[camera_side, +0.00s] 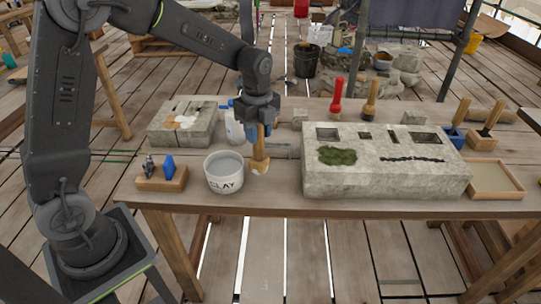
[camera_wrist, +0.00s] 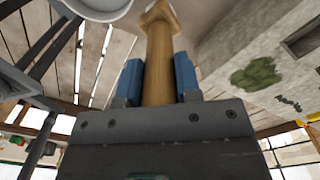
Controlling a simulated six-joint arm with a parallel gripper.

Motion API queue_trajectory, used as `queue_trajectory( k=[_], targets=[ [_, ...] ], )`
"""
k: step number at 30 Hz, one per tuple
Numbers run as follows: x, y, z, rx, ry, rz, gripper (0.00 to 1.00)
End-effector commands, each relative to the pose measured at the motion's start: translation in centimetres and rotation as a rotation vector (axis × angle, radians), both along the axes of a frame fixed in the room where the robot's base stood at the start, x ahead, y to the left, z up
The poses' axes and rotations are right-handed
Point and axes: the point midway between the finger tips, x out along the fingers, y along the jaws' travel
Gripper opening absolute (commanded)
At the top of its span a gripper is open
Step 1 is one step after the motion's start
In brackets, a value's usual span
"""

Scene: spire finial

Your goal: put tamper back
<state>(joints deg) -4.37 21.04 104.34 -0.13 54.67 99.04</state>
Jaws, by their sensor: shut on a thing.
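The tamper (camera_side: 260,152) is a pale wooden tool with a handle and a wider lower end. My gripper (camera_side: 259,127) is shut on its handle and holds it upright, pointing down. Its lower end is at or just above the table, right of the clay bucket; I cannot tell whether it touches. In the wrist view the tamper's handle (camera_wrist: 158,70) lies between the blue finger pads, and its wider end shows at the top.
The white clay bucket (camera_side: 224,173) stands close on the left. A wooden holder (camera_side: 163,183) with small tools is farther left. The large stone block (camera_side: 385,180) with moss and sockets is to the right. A tray (camera_side: 494,181) and wooden-handled tools are at far right. A smaller stone block (camera_side: 168,131) is behind left.

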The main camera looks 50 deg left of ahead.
Motion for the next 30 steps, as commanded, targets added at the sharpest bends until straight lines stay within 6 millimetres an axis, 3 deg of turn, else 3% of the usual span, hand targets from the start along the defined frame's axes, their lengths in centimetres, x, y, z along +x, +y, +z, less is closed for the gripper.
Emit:
queue_trajectory(
  k=[3,8,18,30],
  targets=[
    [0.9,-1.9,-1.2,0.0,0.0,-0.002,0.03],
    [1.4,-2.9,-1.9,0.0,0.0,0.002,0.03],
    [1.4,-2.9,-5.8,0.0,0.001,0.003,0.03],
    [1.4,-2.9,-6.3,0.0,-0.001,0.003,0.03]
  ],
)
